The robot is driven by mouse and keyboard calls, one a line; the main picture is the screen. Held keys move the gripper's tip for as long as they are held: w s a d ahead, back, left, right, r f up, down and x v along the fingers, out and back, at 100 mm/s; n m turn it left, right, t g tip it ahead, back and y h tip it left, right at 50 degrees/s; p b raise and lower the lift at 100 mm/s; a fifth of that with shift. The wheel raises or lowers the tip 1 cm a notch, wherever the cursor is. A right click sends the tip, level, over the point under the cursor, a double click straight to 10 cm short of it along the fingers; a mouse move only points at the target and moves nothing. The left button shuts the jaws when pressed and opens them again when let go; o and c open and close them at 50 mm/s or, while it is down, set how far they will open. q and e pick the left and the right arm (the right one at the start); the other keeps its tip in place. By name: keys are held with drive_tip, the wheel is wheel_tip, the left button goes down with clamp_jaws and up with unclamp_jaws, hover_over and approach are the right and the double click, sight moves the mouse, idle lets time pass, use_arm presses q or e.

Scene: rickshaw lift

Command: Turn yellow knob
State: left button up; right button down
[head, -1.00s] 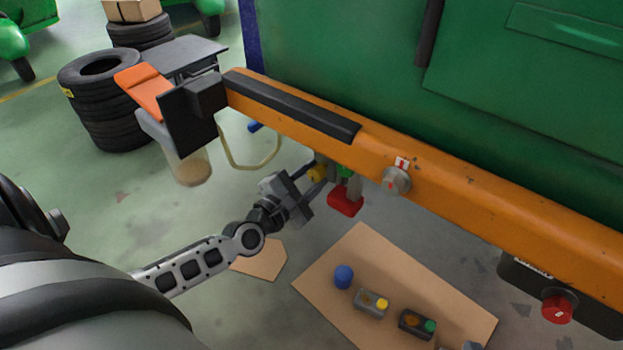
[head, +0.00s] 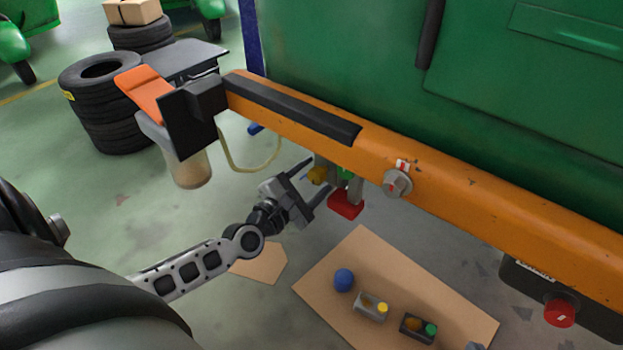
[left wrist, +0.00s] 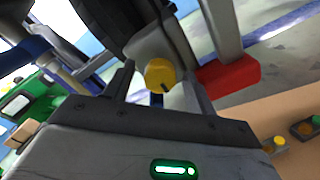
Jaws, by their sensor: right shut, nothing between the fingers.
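The yellow knob (head: 317,175) sits under the orange beam, beside a grey bracket, and is partly hidden in the head view. My left gripper (head: 315,180) is open, with its fingers spread apart and pointing at the knob. In the left wrist view the yellow knob (left wrist: 160,75) shows a dark mark on its face and appears between the two fingertips of my left gripper (left wrist: 158,82). I cannot tell whether a finger touches it. My right gripper is not in view.
A red block (head: 346,204) hangs right beside the knob. The orange beam (head: 455,195) carries a grey knob (head: 397,183) and runs along the green vehicle body (head: 345,60). A board (head: 345,260) with small knobbed boxes lies below. Stacked tires (head: 98,110) stand at left.

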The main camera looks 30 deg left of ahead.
use_arm(q)
drive_tip(key=s+a+p, duration=0.1)
drive_tip(key=s, duration=1.5)
use_arm(e)
drive_tip(key=shift+d+f+g, duration=0.25)
drive_tip(key=shift+f+g, duration=0.15)
drive_tip(key=shift+f, duration=0.15)
use_arm(q)
drive_tip(key=shift+w+a, duration=0.1)
use_arm(e)
drive_tip(key=shift+r, duration=0.15)
